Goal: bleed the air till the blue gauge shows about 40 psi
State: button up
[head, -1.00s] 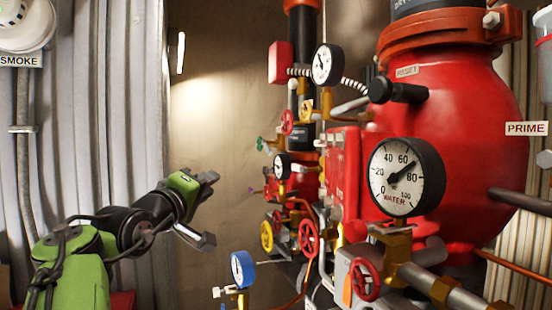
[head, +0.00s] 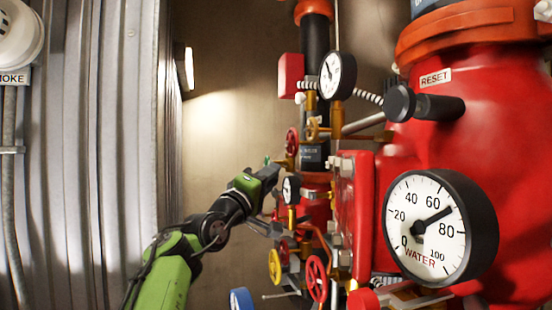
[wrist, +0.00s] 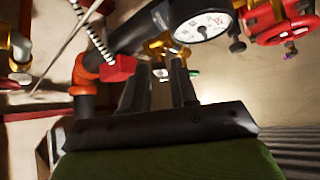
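The blue gauge (head: 241,299) is at the bottom edge of the head view, mostly cut off, and its needle cannot be read. My gripper (head: 272,201) is up and to the right of it, in front of the cluster of small valves. The wrist view also shows my gripper (wrist: 160,76) with a gap between the fingers. A small green handle (head: 267,160) shows just above the upper finger. I cannot tell which valve bleeds the air, or whether a finger touches anything.
A large WATER gauge (head: 430,228) reads about 70 on the right, before a red vessel (head: 490,125). Another gauge (head: 337,75) is above the cluster. A yellow handwheel (head: 275,266) and a red handwheel (head: 317,278) are below my gripper. Corrugated wall (head: 100,150) stands left.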

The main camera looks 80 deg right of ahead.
jog(key=p+x, duration=0.1)
jog(key=x, duration=0.1)
jog(key=shift+s+d+r, duration=0.15)
jog(key=shift+d+r, duration=0.1)
jog(key=shift+r, duration=0.1)
jog(key=shift+s+d+f, duration=0.1)
jog(key=shift+d+f, duration=0.05)
jog(key=shift+d, duration=0.15)
jog(key=shift+a, duration=0.15)
jog(key=shift+c, duration=0.5)
grip_shut()
jog(key=shift+a+r+n+t+y+p, duration=0.1)
jog(key=shift+r+n+t+y+p, duration=0.2)
jog(key=shift+n+t+y+p, duration=0.35)
jog(key=shift+a+r+n+t+y+p, duration=0.15)
jog(key=shift+r+n+y+p, duration=0.25)
jog(key=shift+n, duration=0.45)
jog(key=shift+s+r+n+t+y, duration=0.1)
jog(key=shift+n+t+y, duration=0.1)
jog(key=shift+n+y, duration=0.3)
jog(key=shift+r+n+t+y, duration=0.15)
jog(key=shift+n+t+y, duration=0.1)
jog(key=shift+n, duration=0.35)
jog(key=shift+r, duration=0.1)
